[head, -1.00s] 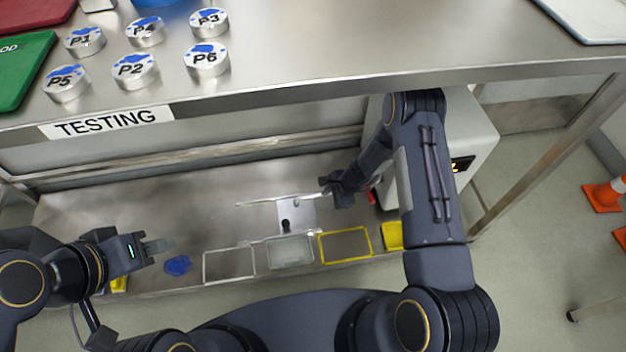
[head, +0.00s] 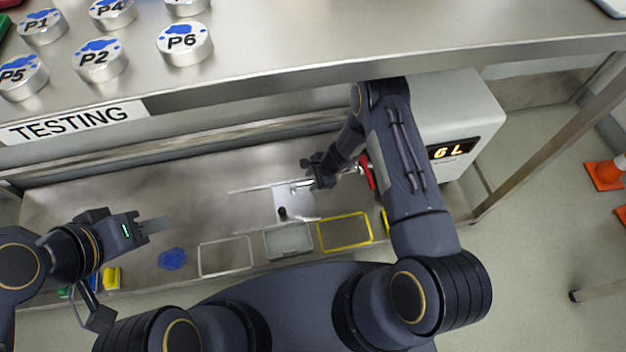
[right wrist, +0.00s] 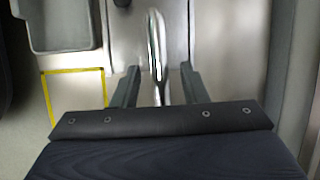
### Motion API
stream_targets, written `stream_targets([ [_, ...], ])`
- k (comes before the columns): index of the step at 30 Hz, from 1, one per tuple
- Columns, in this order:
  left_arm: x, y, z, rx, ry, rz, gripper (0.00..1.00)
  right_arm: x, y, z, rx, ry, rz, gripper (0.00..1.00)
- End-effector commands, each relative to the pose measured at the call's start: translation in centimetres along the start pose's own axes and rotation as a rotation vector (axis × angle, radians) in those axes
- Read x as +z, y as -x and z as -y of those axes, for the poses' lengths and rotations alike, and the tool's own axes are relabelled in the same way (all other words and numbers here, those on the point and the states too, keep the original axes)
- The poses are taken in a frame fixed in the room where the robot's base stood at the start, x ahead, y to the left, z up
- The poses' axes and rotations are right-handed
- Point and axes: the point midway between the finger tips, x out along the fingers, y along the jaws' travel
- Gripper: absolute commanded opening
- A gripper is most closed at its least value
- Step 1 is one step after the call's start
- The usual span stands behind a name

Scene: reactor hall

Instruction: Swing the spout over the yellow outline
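The spout is a polished metal tube; in the right wrist view (right wrist: 155,40) it runs lengthwise between my right gripper's fingers. Visible gaps remain on both sides of it. In the head view my right gripper (head: 310,183) is low over the lower shelf and hides part of the spout. The yellow outline (head: 348,246) lies on the shelf, nearer my body than that gripper; part of it shows left of the fingers in the right wrist view (right wrist: 76,71). The spout is not over it. My left gripper (head: 152,226) is at the far left, away from the spout; its finger gap is unclear.
A grey tray (head: 289,256) sits beside the yellow outline, with a white outline (head: 225,240) further left. A blue piece (head: 173,258) lies on the shelf. A grey machine (head: 450,105) with a lit display stands right. The upper bench edge (head: 300,85) overhangs the shelf.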

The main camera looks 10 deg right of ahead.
Motion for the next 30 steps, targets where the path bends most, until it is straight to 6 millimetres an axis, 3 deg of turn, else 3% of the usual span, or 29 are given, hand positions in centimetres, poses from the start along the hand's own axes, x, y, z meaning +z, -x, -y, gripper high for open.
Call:
stream_targets([
  [6, 0.0, 0.0, 0.0, 0.0, 0.0, 0.0, 0.36, 0.0, 0.0, 0.0, 0.0, -0.001, 0.0, 0.4],
  [15, 0.0, 0.0, 0.0, 0.0, 0.0, 0.0, 0.36, 0.0, 0.0, 0.0, 0.0, -0.001, 0.0, 0.0],
  [25, 0.0, 0.0, 0.0, 0.0, 0.0, 0.0, 0.36, -0.2, 0.1, -0.1, 0.001, 0.001, 0.0, 0.0],
  [30, 0.1, -0.2, 0.1, 0.0, 0.0, 0.0, 0.36, -1.2, 0.6, -0.6, 0.008, 0.017, 0.003, 0.0],
])
